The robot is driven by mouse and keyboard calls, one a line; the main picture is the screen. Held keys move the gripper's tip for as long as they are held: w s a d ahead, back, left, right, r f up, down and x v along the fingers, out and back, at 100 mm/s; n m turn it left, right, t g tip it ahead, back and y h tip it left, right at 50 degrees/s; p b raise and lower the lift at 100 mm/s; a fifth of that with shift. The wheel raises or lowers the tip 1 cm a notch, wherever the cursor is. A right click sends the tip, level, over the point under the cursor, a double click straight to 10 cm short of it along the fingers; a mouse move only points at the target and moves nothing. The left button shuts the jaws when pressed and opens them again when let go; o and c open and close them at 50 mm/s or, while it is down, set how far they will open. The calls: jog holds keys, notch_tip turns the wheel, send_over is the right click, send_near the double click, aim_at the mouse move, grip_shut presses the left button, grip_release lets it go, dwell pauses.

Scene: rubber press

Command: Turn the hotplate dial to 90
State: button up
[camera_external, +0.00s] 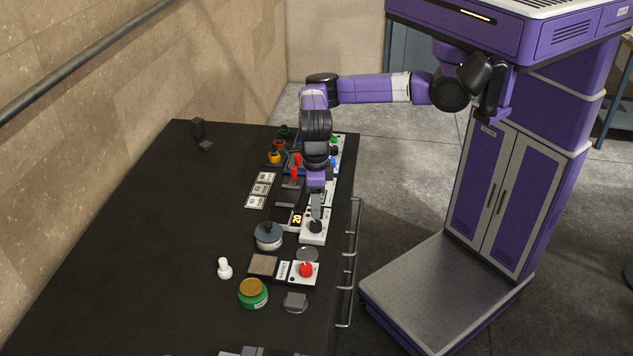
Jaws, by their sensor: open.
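A white control unit (313,239) carries a black dial (316,226), beside a small display (297,219) that reads about 20. I take this to be the hotplate dial, but its scale is too small to read. My gripper (317,212) points down just above the black dial, its fingers at or very near the knob. It is open. From this angle I cannot tell whether the fingers are around the knob or touching it. The fingers and wrist hide part of the unit behind them.
A lidded grey pot (268,236) stands left of the unit. Several coloured knobs crowd behind. The black tabletop (150,240) is clear at left.

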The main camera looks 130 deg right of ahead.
aim_at(316, 223)
jog(key=shift+d+f, duration=0.1)
jog(key=shift+d, duration=0.05)
jog(key=shift+f, duration=0.3)
jog(key=shift+s+d+f, duration=0.1)
jog(key=shift+s+f, duration=0.05)
jog(key=shift+f, duration=3.4)
grip_shut()
